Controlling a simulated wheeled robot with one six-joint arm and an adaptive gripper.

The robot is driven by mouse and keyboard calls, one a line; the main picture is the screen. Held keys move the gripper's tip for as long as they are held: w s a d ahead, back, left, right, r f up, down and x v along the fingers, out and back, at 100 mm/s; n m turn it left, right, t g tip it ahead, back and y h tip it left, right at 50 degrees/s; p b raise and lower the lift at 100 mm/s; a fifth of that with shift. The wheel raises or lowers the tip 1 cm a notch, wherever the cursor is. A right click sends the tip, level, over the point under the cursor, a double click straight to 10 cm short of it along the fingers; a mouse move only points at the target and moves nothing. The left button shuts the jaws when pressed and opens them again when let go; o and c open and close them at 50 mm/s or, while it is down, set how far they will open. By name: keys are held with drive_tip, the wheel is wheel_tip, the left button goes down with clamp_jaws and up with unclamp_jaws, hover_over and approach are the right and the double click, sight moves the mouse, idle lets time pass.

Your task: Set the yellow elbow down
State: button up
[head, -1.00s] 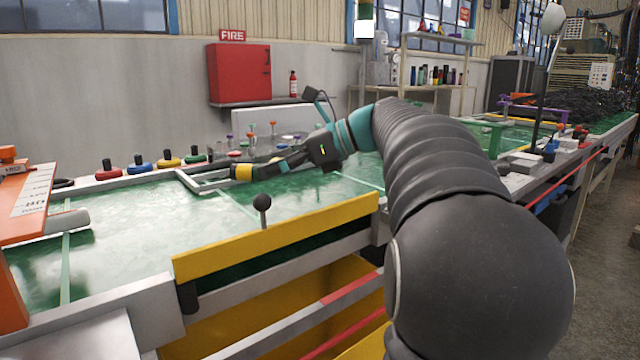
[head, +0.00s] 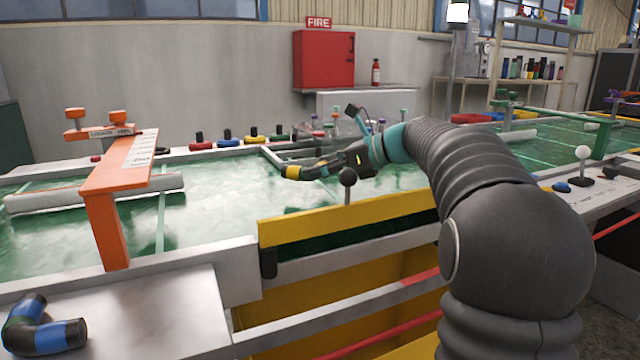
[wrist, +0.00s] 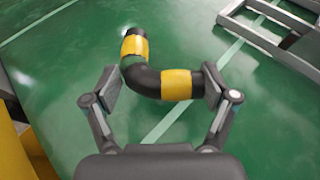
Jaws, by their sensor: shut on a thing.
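The yellow elbow, a bent black pipe with two yellow bands, shows in the wrist view (wrist: 146,80) and in the head view (head: 292,172). My gripper is shut on it in the wrist view (wrist: 158,92), with one pad at each side of its lower leg. The other leg points up and away, past the fingers. In the head view my gripper (head: 326,166) holds the elbow over the green table top (head: 220,200). I cannot tell how far above the surface it is.
A grey frame (wrist: 270,30) lies on the green top at upper right. An orange stand (head: 118,170) is at the left. A blue-banded elbow (head: 45,330) lies on a grey plate (head: 150,310) at front left. Coloured knobs line the back edge. A yellow rail (head: 330,222) edges the front.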

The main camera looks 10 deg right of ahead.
sight(320, 192)
drive_tip(key=shift+f+b, duration=0.35)
drive_tip(key=shift+f, duration=1.25)
drive_tip(key=shift+f, duration=0.15)
drive_tip(key=o, duration=1)
drive_tip(key=shift+c, duration=0.2)
drive_tip(key=shift+r, duration=0.2)
drive_tip(key=p+v, duration=0.2)
drive_tip(key=v, duration=1)
drive_tip(key=shift+f, duration=0.15)
